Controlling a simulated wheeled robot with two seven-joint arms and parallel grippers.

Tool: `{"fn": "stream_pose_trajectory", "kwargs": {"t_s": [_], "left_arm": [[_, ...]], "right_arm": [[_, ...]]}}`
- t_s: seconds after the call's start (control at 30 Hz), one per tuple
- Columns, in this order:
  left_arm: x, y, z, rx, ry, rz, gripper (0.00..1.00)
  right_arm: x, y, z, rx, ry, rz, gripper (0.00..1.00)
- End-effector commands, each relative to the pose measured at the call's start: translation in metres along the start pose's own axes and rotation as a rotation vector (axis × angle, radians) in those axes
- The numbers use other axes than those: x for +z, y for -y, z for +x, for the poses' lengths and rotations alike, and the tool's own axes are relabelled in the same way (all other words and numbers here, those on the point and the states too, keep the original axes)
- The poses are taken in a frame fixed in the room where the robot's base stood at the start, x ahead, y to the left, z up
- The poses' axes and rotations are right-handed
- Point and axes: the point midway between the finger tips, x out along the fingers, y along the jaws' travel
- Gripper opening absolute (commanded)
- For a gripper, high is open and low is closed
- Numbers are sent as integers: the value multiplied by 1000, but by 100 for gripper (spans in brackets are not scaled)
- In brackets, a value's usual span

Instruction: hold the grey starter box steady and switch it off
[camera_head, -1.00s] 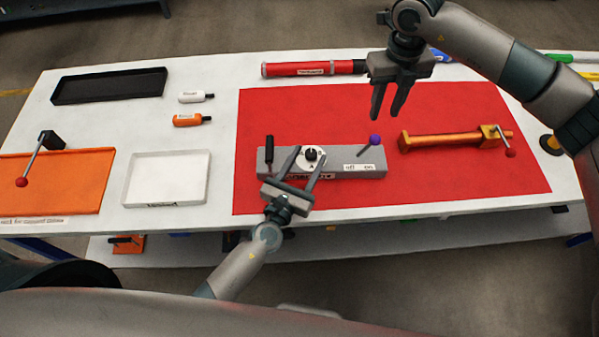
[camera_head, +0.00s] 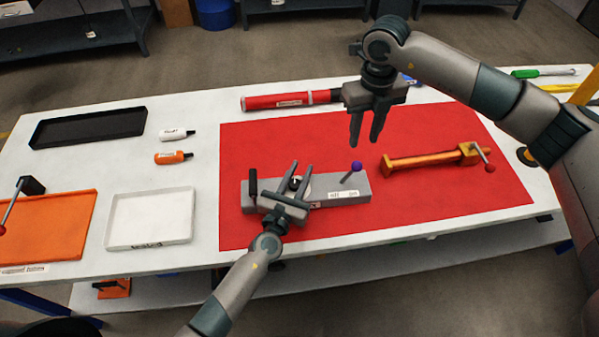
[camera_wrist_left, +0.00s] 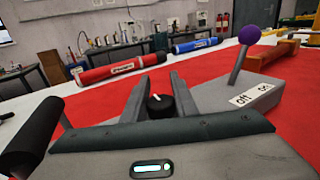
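The grey starter box (camera_head: 325,188) lies on the red mat, with a black handle (camera_head: 253,185) at its left end. Its lever with a purple ball (camera_head: 356,166) leans right, above "off" and "on" labels; it also shows in the left wrist view (camera_wrist_left: 249,36). My left gripper (camera_head: 300,167) is low over the box's left half. Its fingers stand either side of the black knob (camera_wrist_left: 160,104), with a small gap visible; I see no firm contact. My right gripper (camera_head: 366,142) is open and empty, pointing down above the mat behind the lever.
An orange clamp-like tool (camera_head: 430,158) lies right of the box. A red tube (camera_head: 288,100) lies behind the mat. A white tray (camera_head: 149,219), an orange tray (camera_head: 45,227), a black tray (camera_head: 88,128) and two small bottles are left. The mat in front of the box is clear.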

Motion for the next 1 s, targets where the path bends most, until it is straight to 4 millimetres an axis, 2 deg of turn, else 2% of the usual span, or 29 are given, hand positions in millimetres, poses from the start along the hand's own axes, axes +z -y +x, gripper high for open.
{"fn": "stream_pose_trajectory", "kwargs": {"t_s": [0.03,0.07,0.13,0.17,0.27,0.3,0.67,1.0], "left_arm": [[0,0,0,0,0,0,10],[0,0,0,0,0,0,3],[0,0,0,0,0,0,0],[0,0,0,0,0,0,0],[0,0,0,0,0,0,0],[0,0,0,0,0,0,0],[0,0,0,0,0,0,0],[0,0,0,0,0,0,0]], "right_arm": [[0,0,0,0,0,0,31],[0,0,0,0,0,0,31],[0,0,0,0,0,0,31],[0,0,0,0,0,0,26],[0,0,0,0,0,0,3],[0,0,0,0,0,0,0],[-1,3,6,64,-19,-70,0],[-6,18,23,301,-15,-330,0]]}}
